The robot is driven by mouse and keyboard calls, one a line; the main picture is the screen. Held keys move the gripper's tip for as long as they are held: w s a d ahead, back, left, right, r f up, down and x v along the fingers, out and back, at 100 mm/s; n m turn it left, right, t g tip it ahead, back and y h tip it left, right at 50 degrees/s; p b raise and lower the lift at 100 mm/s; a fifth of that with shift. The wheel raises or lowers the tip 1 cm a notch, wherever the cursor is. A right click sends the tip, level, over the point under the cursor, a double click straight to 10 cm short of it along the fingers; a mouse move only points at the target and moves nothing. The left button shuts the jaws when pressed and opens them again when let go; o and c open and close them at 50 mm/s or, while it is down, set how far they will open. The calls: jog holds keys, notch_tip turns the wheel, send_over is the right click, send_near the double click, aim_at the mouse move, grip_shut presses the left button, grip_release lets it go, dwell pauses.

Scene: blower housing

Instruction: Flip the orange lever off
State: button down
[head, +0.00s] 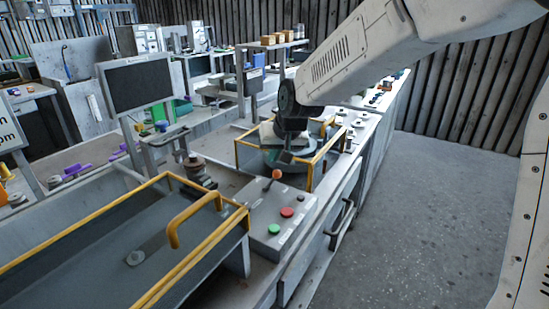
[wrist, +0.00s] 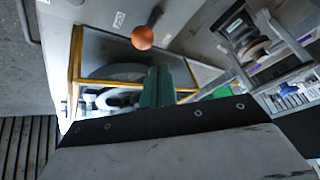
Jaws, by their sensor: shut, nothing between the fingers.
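The orange lever shows as a round orange knob (head: 277,173) on a dark stem, standing on a grey control box (head: 268,212) at the centre of the head view. In the wrist view the orange knob (wrist: 142,37) sits at the top, on its stem. My gripper (head: 286,158) points down just behind the knob in the head view, partly over the yellow-framed enclosure. In the wrist view my gripper (wrist: 157,84) shows green fingers together and empty, below the knob with a visible gap. I see no contact with the lever.
The control box also carries a red button (head: 287,212) and a green button (head: 274,229). A yellow guard rail (head: 208,200) with a handle stands at the left. A yellow-framed enclosure (head: 305,172) lies behind the lever. The floor (head: 430,200) to the right is clear.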

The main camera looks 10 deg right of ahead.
jog(key=shift+r, duration=0.1)
jog(key=w+r, duration=0.3)
jog(key=s+d+r, duration=0.3)
jog(key=s+d, duration=0.2)
jog(key=s, duration=0.2)
jog(key=shift+d+r, duration=0.2)
jog(key=shift+d, duration=0.15)
jog(key=s+d+g, duration=0.1)
jog(key=s+d, duration=0.3)
jog(key=s, duration=0.6)
jog(key=s+d+f+g+h, duration=0.1)
jog(key=s+d, duration=0.3)
jog(key=s, duration=0.7)
jog(key=s+d+m+g+h, duration=0.1)
jog(key=s+d, duration=0.3)
jog(key=s, duration=0.7)
jog(key=shift+s+d+f+g, duration=0.15)
jog(key=shift+f+g, duration=0.15)
jog(key=shift+g, duration=0.3)
